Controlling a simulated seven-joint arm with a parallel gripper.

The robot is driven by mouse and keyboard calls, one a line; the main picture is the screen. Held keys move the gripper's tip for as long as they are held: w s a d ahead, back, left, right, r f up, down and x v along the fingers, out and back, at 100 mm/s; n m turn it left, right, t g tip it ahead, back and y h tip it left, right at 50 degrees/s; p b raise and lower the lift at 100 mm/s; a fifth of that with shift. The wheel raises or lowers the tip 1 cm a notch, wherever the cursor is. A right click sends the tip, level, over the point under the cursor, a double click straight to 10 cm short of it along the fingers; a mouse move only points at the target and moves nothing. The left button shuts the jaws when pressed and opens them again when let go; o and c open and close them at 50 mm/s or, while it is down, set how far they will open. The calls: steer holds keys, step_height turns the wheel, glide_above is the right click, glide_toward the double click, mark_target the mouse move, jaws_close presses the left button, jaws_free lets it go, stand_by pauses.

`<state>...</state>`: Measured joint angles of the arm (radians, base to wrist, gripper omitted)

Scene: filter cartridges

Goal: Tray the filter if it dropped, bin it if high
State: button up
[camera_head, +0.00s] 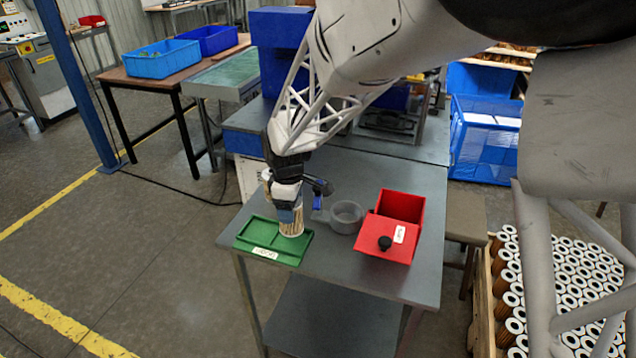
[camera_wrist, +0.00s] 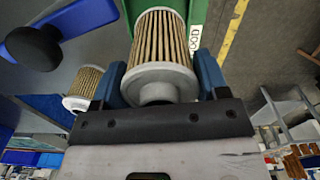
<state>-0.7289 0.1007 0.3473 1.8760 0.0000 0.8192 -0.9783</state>
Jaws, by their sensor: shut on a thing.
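My gripper (camera_wrist: 160,85) is shut on a filter cartridge (camera_wrist: 160,45), pleated tan with grey end caps. In the head view the held filter (camera_head: 291,222) hangs upright at the right part of the green tray (camera_head: 252,248); whether it touches the tray I cannot tell. The tray's label reads GOOD in the wrist view. A red bin (camera_head: 411,205) with a front panel, black knob and white label stands to the right. A grey ring-shaped holder (camera_head: 346,217) stands between tray and bin and looks empty. A second filter (camera_wrist: 82,88) shows at the lower left in the wrist view.
A black knob (camera_wrist: 35,48) shows at the upper left in the wrist view. The grey table (camera_head: 330,263) is clear in front of the holder. A crate of many filters (camera_head: 575,270) stands on the floor at right.

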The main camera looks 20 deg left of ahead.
steer(key=shift+w+a+f, duration=0.1)
steer(key=shift+a+f, duration=0.1)
steer(key=shift+a, duration=0.05)
steer(key=shift+f, duration=0.2)
stand_by(0.3)
steer(key=shift+f, duration=1.6)
steer(key=shift+f, duration=0.55)
stand_by(1.2)
steer(key=o, duration=1.1)
steer(key=shift+o, duration=0.3)
steer(key=shift+r, duration=0.3)
steer(key=shift+r, duration=0.65)
